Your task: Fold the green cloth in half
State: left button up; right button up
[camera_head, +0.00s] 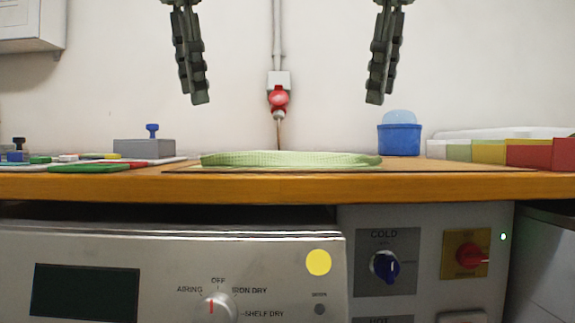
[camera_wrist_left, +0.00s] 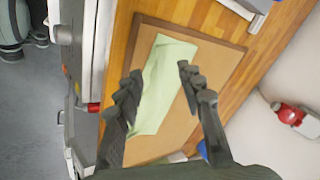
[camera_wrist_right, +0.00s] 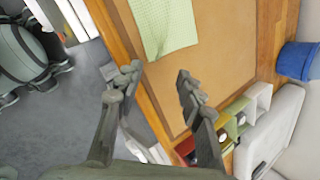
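The green cloth (camera_head: 290,160) is pale green with a fine check and lies on a brown board on the wooden table. In the left wrist view the cloth (camera_wrist_left: 163,85) is a long strip between and beyond the fingers. In the right wrist view one end of the cloth (camera_wrist_right: 165,22) shows at the top. My left gripper (camera_head: 200,100) hangs above the table to the left; its fingers stand apart in the left wrist view (camera_wrist_left: 158,78), empty. My right gripper (camera_head: 374,100) hangs above to the right, its fingers apart and empty in the right wrist view (camera_wrist_right: 157,75). Neither touches the cloth.
The brown board (camera_wrist_right: 225,65) has bare room around the cloth. A blue tub (camera_head: 399,138) stands behind right, with coloured bins (camera_head: 528,152) further right. A grey block with a blue knob (camera_head: 145,147) and flat coloured pieces (camera_head: 90,168) are at left. A machine (camera_head: 170,270) stands under the table front.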

pick_arm(q)
jog(key=shift+c, duration=0.5)
pick_arm(e)
jog(key=shift+c, duration=0.5)
